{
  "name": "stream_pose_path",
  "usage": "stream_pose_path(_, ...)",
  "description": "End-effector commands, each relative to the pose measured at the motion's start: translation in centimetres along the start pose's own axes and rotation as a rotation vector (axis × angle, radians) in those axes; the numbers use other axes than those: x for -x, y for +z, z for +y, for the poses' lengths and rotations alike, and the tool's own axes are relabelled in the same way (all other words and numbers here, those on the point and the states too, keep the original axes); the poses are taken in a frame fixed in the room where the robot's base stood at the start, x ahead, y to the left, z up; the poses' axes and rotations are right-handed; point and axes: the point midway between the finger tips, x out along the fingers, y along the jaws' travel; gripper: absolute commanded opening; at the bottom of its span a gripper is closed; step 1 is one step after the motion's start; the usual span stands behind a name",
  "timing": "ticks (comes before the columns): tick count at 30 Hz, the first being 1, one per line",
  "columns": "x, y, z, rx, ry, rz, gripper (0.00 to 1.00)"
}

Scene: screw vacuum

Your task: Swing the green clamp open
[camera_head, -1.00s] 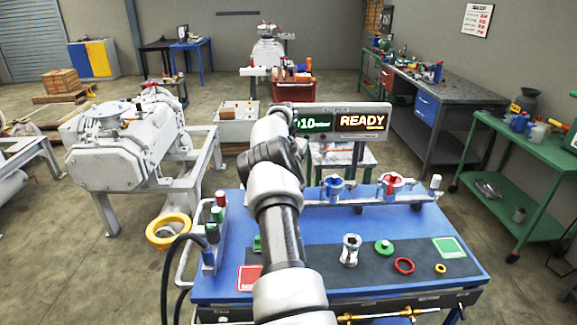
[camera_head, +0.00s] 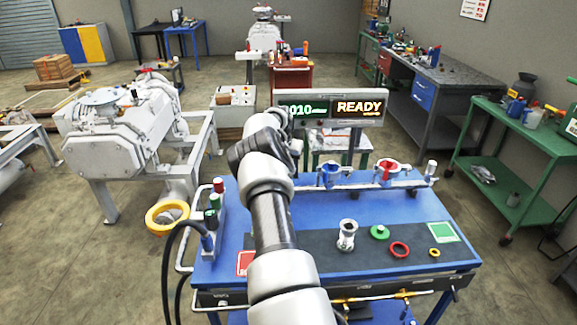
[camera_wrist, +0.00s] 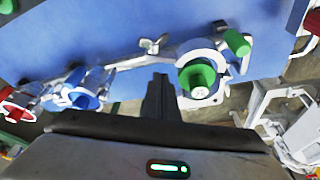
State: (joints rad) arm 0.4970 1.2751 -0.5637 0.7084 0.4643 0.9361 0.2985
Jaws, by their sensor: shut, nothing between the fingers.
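The green clamp (camera_wrist: 197,77) shows in the wrist view, right of centre, as a green part within a pale ring on the rail. A pale wing nut (camera_wrist: 152,45) sticks out to its upper left; I cannot tell whether it belongs to the clamp. My gripper (camera_wrist: 160,80) is shut and empty, its dark fingers pointing up the picture just left of the green part. A small gap seems to separate them, but I cannot tell if they touch. In the head view my arm hides the green clamp and gripper.
A blue clamp (camera_wrist: 88,90) and a red clamp (camera_wrist: 17,103) stand along the same rail to the left. A green cylinder (camera_wrist: 237,42) stands upper right of the green clamp. On the blue table (camera_head: 300,205) are a metal fitting (camera_head: 347,235) and several rings. The sign (camera_head: 358,107) reads READY.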

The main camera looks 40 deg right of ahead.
Motion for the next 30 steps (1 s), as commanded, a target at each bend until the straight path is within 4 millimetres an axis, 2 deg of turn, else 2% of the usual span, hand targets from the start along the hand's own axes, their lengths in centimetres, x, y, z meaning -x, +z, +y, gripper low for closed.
stream_pose_path(7, 0.6, 1.4, -0.1, 0.001, -0.001, 0.000, 0.00)
stream_pose_path(23, 0.6, 1.8, -0.1, -0.003, 0.001, 0.000, 0.00)
stream_pose_path(30, 0.8, 2.7, -0.9, -0.057, 0.020, 0.001, 0.00)
